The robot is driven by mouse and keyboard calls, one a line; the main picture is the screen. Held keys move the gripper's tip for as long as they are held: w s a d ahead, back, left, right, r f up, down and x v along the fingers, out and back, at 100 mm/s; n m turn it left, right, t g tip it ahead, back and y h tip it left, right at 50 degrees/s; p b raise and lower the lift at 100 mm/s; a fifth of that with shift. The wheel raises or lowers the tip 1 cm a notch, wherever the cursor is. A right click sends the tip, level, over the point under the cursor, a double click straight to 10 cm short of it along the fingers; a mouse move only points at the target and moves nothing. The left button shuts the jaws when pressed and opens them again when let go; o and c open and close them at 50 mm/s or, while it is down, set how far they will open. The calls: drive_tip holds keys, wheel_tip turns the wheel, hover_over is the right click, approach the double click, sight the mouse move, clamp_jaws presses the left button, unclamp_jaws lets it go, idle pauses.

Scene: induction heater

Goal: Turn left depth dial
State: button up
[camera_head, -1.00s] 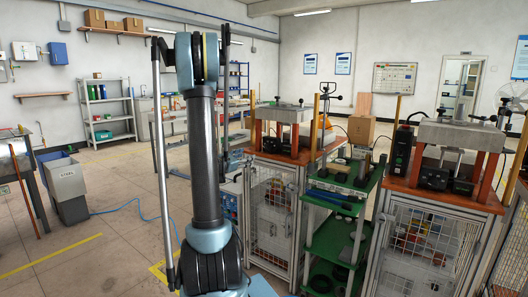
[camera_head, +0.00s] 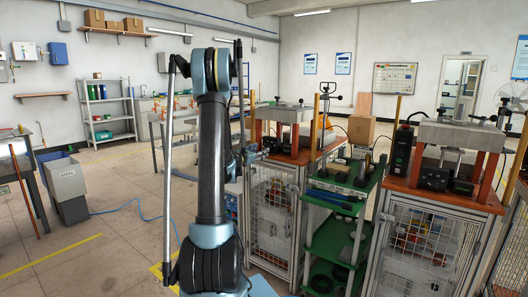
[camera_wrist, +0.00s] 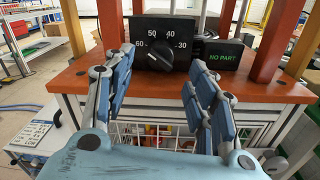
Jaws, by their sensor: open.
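The depth dial (camera_wrist: 158,54) is a black knob with a white pointer, on a black box with a scale marked 60 to 30. In the wrist view it sits at top centre. My gripper (camera_wrist: 160,68) is open and empty, its blue-grey fingers spread left and right below and in front of the dial. I cannot tell whether either finger touches it. In the head view my gripper (camera_head: 250,153) is partly hidden by my arm, beside the left press station. That station's dial box (camera_head: 272,145) is small there.
A small display reading "NO PAR?" (camera_wrist: 222,53) stands right of the dial. Orange posts (camera_wrist: 281,40) flank the wooden top (camera_wrist: 75,84). A green-shelved cart (camera_head: 338,190) stands between the left station and a similar right station (camera_head: 450,160). Open floor lies left.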

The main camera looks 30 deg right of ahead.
drive_tip(key=shift+x, duration=2.7)
drive_tip(key=c, duration=1.1)
